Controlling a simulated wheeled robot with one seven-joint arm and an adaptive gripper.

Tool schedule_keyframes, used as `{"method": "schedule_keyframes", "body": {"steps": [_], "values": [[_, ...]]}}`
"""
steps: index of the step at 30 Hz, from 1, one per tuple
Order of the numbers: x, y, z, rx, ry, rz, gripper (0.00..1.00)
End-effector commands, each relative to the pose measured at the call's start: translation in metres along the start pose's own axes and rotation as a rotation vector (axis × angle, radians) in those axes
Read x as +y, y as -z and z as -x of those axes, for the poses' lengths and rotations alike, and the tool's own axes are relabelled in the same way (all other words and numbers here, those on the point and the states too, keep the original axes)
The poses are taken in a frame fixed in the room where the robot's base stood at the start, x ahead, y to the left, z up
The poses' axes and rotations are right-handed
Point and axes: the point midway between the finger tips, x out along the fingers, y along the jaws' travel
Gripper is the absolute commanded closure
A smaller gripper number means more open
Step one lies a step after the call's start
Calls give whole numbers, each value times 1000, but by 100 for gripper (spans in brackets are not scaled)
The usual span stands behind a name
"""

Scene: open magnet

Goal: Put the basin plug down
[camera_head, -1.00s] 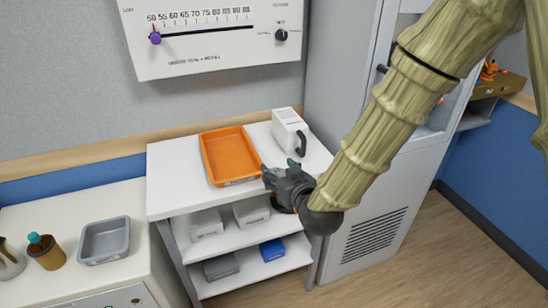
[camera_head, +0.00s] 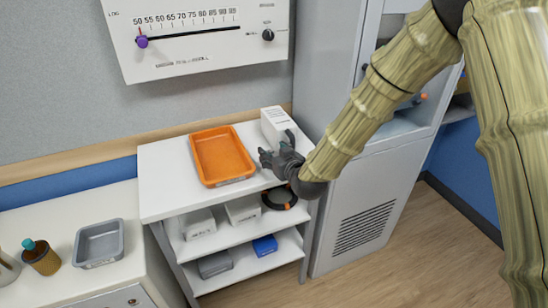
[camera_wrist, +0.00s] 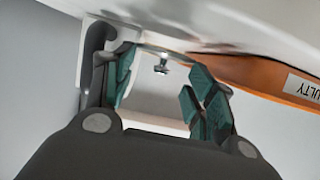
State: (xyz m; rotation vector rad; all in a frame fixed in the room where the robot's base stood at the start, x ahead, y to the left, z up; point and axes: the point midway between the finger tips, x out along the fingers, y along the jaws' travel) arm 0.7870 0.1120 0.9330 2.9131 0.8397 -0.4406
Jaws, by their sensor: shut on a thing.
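My gripper (camera_head: 272,158) is over the right part of the white shelf unit's top (camera_head: 175,185), between the orange tray and the white box. In the wrist view, its teal-padded fingers (camera_wrist: 165,90) stand apart with a small metal stud (camera_wrist: 161,66) between their tips. I take this stud to be part of the basin plug held there. The rest of the plug is hard to make out against the pale background. In the head view the fingers hide it. I cannot tell whether the plug touches the top.
An orange tray (camera_head: 221,178) lies close left of my gripper. A grey basin (camera_head: 99,258) stands on the left counter.

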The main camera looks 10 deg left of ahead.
Motion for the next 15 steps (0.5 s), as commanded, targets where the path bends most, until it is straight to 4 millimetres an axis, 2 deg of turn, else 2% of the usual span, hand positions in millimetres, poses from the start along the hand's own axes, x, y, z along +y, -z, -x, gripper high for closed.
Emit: {"method": "schedule_keyframes", "body": {"steps": [6,15], "values": [[0,-17,-5,-1,0,-1,66],[0,-19,-6,0,0,0,66]]}}
